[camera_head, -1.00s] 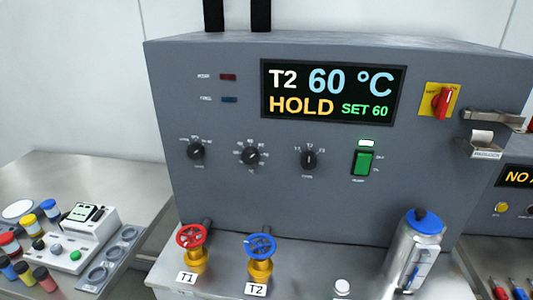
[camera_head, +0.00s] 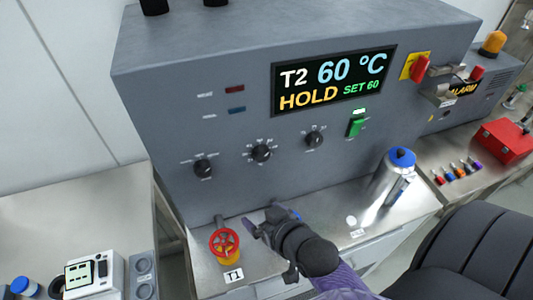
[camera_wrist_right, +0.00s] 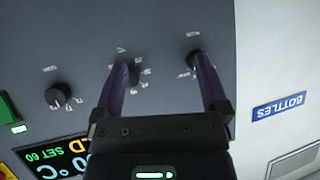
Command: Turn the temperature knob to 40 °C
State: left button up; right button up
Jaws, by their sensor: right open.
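The grey panel has three black knobs in a row: a left knob (camera_head: 203,168), a middle knob (camera_head: 262,152) ringed with small marks, and a right knob (camera_head: 314,138). The display (camera_head: 334,80) reads T2 60 °C, HOLD, SET 60. My right gripper (camera_head: 264,217) is open and empty, below the knobs in the head view. In the right wrist view, its fingers (camera_wrist_right: 160,78) are spread; one overlaps the middle knob (camera_wrist_right: 134,75), the other lies just beside the left knob (camera_wrist_right: 193,60). My left gripper is out of view.
A red valve (camera_head: 224,243) labelled T1 stands beside my right gripper, which mostly hides the blue valve. A silver flask (camera_head: 391,177) with a blue lid is to the right. A green switch (camera_head: 356,126) and a red rotary switch (camera_head: 419,69) are on the panel.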

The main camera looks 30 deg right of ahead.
aim_at(264, 156)
jog(key=w+d+r+m+t+h, duration=0.2)
jog(key=d+r+m+t+h, duration=0.15)
jog(key=d+t, duration=0.25)
jog(key=w, duration=0.3)
jog(key=w+d, duration=0.1)
jog(key=w, duration=0.2)
jog(key=w+f, duration=0.1)
jog(key=w, duration=0.2)
jog(key=shift+w+d, duration=0.15)
jog(key=shift+r, duration=0.1)
grip_shut()
